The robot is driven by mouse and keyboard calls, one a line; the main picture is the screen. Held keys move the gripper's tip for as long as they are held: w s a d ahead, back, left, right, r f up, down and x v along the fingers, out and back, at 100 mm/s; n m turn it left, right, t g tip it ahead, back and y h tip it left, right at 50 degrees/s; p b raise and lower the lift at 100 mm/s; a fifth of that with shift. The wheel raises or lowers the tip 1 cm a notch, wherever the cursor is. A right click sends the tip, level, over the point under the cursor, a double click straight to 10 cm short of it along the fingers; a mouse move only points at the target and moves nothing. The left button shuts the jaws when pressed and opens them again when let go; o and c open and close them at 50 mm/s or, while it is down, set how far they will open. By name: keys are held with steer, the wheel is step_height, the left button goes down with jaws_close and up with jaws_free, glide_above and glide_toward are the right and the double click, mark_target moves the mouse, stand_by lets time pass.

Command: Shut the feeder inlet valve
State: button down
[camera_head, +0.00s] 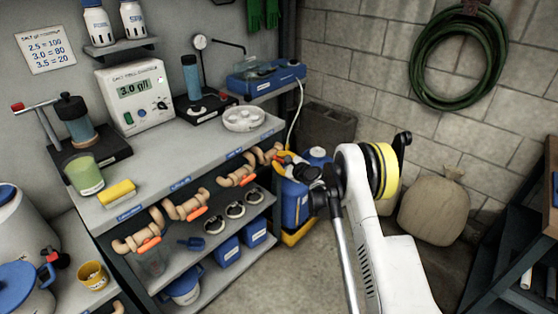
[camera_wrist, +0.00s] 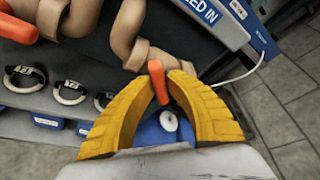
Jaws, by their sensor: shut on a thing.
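The feeder inlet valve is at the right end of the row of tan pipes under the bench edge. In the wrist view its short orange handle (camera_wrist: 158,82) is pinched between the tips of my yellow gripper fingers (camera_wrist: 162,78). The handle sticks out from the tan pipe (camera_wrist: 128,38), below a blue label ending in "ED IN" (camera_wrist: 203,10). In the head view my gripper (camera_head: 280,157) is at this end valve, and its tan pipe (camera_head: 268,150) shows beside the fingers. There the handle is mostly hidden by my gripper.
Other tan pipes with orange handles, such as one valve (camera_head: 243,178), run left along the bench (camera_head: 160,180). A blue jug (camera_head: 293,195) with a white cap (camera_wrist: 168,120) stands behind my gripper. A white cable (camera_wrist: 240,72) hangs close by. Open floor (camera_head: 300,270) lies in front.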

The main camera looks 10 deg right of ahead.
steer(key=m+g+y, duration=0.1)
steer(key=m, duration=0.2)
steer(key=shift+g, duration=0.4)
steer(key=shift+m+g+y, duration=0.6)
steer(key=shift+m+y, duration=0.4)
steer(key=shift+m, duration=0.4)
steer(key=c, duration=1.4)
jaws_free()
